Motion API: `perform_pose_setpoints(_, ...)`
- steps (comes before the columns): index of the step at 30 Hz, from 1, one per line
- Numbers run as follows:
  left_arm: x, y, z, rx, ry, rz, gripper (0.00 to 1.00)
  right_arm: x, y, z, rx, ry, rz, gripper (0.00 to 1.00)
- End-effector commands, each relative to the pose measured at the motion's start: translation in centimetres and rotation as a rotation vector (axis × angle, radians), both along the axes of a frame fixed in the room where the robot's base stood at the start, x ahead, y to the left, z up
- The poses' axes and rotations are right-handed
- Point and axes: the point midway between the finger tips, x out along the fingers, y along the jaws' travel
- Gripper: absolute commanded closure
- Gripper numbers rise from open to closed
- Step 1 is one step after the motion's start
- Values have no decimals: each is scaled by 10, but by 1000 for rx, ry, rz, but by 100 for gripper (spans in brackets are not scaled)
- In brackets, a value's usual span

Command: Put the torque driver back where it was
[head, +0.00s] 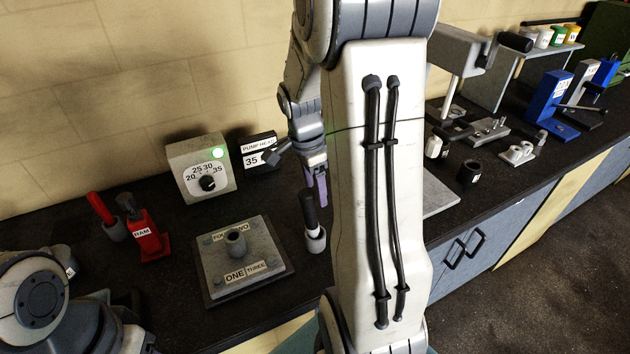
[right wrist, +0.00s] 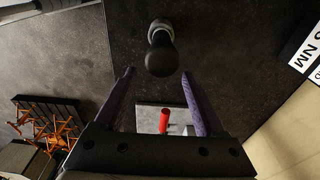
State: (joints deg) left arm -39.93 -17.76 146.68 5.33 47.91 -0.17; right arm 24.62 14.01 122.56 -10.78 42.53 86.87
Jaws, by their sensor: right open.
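A driver with a black handle (head: 309,211) stands upright in a round grey holder (head: 315,240) on the dark bench, right of the grey plate; I take it for the torque driver. In the right wrist view the black handle (right wrist: 161,58) lies just beyond and between the fingertips, with a grey collar behind it. My right gripper (head: 320,188), with purple fingers, is open just above the handle, partly hidden by my own arm. It also shows open and empty in the right wrist view (right wrist: 158,76). My left arm shows at lower left, but its fingers do not.
A dial box (head: 200,172) with a green light and a "PUMP HEAD 35" sign (head: 259,152) stand behind. A square grey plate (head: 240,258) lies left of the driver. A red handle (head: 102,208) and red stand (head: 148,238) are farther left. Fixtures and small parts fill the right bench.

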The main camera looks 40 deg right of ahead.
Motion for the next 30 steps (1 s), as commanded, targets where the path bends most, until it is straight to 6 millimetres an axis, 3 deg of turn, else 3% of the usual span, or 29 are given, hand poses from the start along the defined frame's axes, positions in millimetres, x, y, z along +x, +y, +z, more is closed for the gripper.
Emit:
perform_pose_setpoints(5,0,0,16,0,0,-2,50,0,0,18,0,-2,0,28)
perform_pose_setpoints(9,0,0,3,0,0,-1,50,3,3,41,-3,-8,1,28)
perform_pose_setpoints(15,0,0,-5,0,0,0,50,4,9,87,-3,-7,1,28)
perform_pose_setpoints(21,0,0,-8,0,0,1,50,4,13,119,-1,-4,1,28)
perform_pose_setpoints(30,0,0,-9,0,0,2,50,4,16,131,0,0,4,28)
